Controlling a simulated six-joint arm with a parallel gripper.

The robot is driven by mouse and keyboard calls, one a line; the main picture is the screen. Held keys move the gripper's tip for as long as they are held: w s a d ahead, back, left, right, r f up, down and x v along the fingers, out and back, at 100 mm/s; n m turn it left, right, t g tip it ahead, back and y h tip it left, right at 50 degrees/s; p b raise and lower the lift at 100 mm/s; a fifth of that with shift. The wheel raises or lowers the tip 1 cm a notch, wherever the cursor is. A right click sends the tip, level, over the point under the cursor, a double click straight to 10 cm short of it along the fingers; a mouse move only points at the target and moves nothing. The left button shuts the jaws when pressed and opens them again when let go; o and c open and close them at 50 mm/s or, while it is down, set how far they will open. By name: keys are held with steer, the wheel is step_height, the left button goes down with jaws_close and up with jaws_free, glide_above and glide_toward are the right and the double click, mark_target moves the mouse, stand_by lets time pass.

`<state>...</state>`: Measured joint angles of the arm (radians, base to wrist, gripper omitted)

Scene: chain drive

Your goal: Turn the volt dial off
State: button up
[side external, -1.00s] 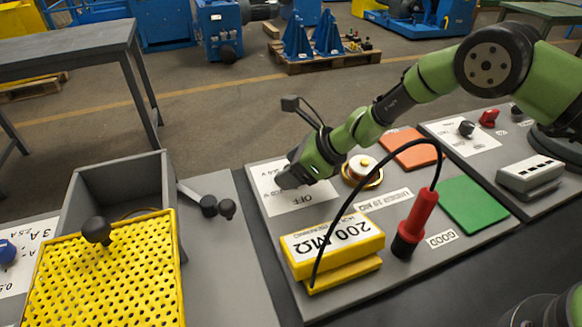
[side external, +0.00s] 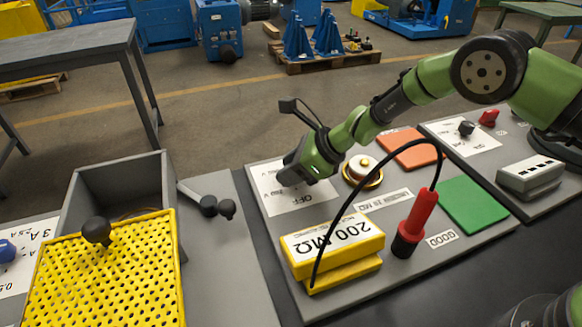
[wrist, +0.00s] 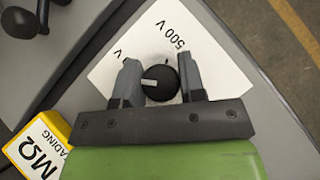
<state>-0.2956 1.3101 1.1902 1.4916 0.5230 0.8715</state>
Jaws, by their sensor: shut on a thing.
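The volt dial is a round black knob (wrist: 160,82) with a pale pointer mark, on a white label plate (wrist: 147,45) printed with volt values. In the wrist view it sits between the two fingers of my gripper (wrist: 159,80), which is shut on it. In the wrist view the pointer mark lies toward the left of the knob. In the side view my gripper (side external: 286,178) is low over the white plate (side external: 300,200), where the word OFF shows; the knob is hidden there by the gripper.
A yellow 200 MΩ meter (side external: 333,247) and a red probe (side external: 418,215) with a black looped cable stand in front of the dial. A brass-rimmed white button (side external: 362,168) is close to the right. Orange (side external: 409,148) and green (side external: 474,204) pads lie beyond.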

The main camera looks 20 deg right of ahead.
steer(key=shift+n+g+y, duration=0.7)
steer(key=shift+n+g, duration=1.1)
steer(key=shift+n, duration=0.7)
steer(key=o, duration=0.9)
steer(key=shift+o, duration=0.2)
steer(key=shift+r, duration=0.1)
steer(key=v, duration=0.9)
steer(key=shift+d+r, duration=0.2)
steer(key=shift+d, duration=0.2)
steer(key=shift+a, duration=0.1)
